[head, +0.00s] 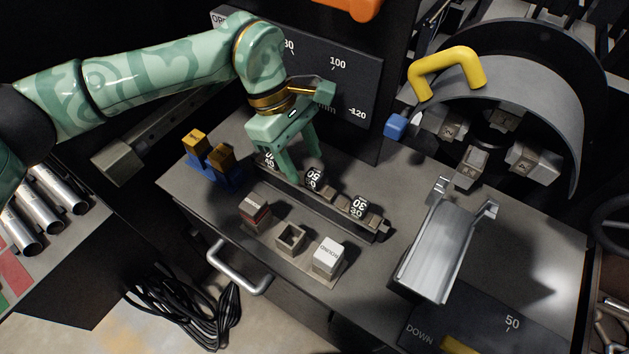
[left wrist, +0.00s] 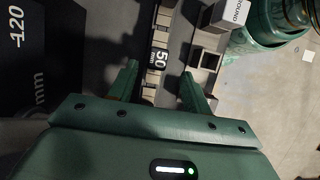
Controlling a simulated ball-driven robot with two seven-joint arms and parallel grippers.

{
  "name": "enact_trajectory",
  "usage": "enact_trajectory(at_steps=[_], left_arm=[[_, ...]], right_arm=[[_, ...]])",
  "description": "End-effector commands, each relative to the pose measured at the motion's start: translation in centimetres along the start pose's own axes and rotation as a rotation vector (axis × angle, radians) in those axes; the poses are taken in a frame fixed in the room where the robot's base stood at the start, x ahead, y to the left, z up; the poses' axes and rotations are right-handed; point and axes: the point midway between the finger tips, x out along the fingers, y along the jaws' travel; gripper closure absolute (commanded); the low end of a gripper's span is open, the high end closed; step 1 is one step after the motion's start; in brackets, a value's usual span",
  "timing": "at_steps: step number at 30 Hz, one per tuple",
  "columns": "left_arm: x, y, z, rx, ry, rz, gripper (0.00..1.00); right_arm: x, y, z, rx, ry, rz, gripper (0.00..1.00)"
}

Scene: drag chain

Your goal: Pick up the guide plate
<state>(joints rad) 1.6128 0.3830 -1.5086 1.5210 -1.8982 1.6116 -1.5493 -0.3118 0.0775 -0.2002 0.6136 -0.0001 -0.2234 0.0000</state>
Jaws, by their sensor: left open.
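Dark pieces with white numbers sit in a narrow rail (head: 340,205) on the grey bench. One marked 50 (head: 313,178) is near my left gripper, and one marked 30 (head: 358,206) is further right. I cannot tell for certain which piece is the guide plate. My left gripper (head: 303,176) is open, fingers pointing down over the rail's left part. In the left wrist view its fingers (left wrist: 158,88) stand apart on either side of the rail, with the 50 piece (left wrist: 157,60) between and beyond them. Nothing is visibly held. My right gripper is not in view.
In front of the rail are a red-banded block (head: 255,211), an open square socket (head: 290,238) and a white-topped block (head: 328,257). A blue holder (head: 222,176) stands left. A metal channel (head: 440,250) stands right. A drawer handle (head: 238,272) juts from the front.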

Motion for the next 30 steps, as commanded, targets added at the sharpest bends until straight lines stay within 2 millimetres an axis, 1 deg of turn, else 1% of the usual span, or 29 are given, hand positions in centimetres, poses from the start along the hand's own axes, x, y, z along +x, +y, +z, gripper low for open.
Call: enact_trajectory(at_steps=[1,4,6,7,9,12,18,19,24,30], left_arm=[[0.6,0.1,0.0,0.001,-0.001,0.0,0.51],[1.5,0.2,0.1,0.001,-0.001,0.0,0.51],[2.6,0.4,0.1,0.001,-0.004,-0.002,0.51],[3.2,0.5,0.1,0.002,-0.004,-0.003,0.51],[4.4,0.6,0.2,-0.001,-0.004,-0.003,0.51],[5.6,0.6,0.2,0.0,-0.003,-0.002,0.51],[5.5,0.6,0.4,-0.001,0.0,0.002,0.51],[5.5,0.6,0.4,-0.001,0.0,0.002,0.54],[5.5,0.6,0.3,-0.001,0.0,0.002,1.0],[5.5,0.6,0.3,-0.001,0.0,0.002,1.0]], right_arm=[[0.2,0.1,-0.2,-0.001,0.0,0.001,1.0],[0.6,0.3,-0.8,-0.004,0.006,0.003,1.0],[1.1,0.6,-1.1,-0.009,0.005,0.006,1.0],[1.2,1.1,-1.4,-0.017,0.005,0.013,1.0],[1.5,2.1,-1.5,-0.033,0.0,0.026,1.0],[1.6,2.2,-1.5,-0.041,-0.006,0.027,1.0],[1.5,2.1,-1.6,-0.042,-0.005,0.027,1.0],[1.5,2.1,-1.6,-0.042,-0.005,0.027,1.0],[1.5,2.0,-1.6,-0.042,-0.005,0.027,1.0],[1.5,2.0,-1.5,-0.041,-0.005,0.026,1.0]])
